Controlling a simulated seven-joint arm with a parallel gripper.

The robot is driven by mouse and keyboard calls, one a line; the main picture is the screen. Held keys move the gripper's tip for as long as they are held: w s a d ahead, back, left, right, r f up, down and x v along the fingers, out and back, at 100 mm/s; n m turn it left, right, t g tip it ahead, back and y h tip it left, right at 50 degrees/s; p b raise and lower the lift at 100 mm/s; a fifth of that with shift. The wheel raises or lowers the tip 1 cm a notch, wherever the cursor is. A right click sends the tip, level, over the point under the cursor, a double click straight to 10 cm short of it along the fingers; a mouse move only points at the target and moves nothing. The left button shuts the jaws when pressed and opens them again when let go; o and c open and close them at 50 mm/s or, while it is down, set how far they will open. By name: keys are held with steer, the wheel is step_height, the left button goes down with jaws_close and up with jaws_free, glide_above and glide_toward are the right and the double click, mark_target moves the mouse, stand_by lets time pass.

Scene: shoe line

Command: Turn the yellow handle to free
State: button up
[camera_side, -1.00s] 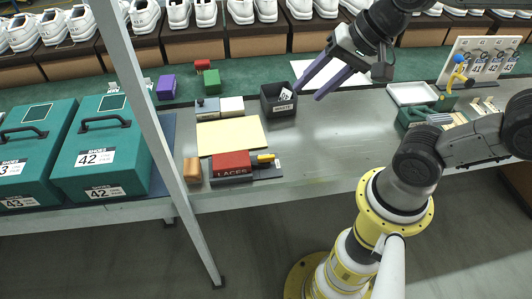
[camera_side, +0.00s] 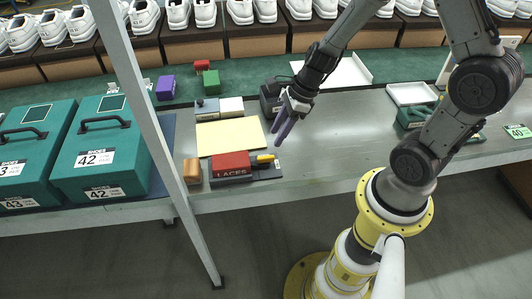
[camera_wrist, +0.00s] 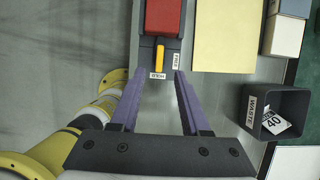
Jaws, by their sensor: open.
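The yellow handle (camera_side: 264,158) sticks out from the right end of the red LACES block (camera_side: 231,163), on a dark base. In the wrist view the yellow handle (camera_wrist: 160,57) lies straight in line with the block, pointing at the HOLD label (camera_wrist: 157,75). The FREE label (camera_wrist: 176,60) is beside it on the right. My gripper (camera_side: 276,139) is open and empty, above the table just behind and right of the handle. In the wrist view its purple fingers (camera_wrist: 159,74) are spread, with the handle's end ahead between their tips, apart from both.
A black WASTE bin (camera_wrist: 249,122) with a tag inside stands close to my gripper. A yellow sheet (camera_side: 230,136) lies behind the block, and a brown block (camera_side: 192,170) is at its left. Teal shoe boxes (camera_side: 100,160) stand farther left. The table right of the handle is clear.

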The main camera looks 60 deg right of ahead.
mark_target(264, 157)
steer(key=x, duration=0.9)
jaws_close()
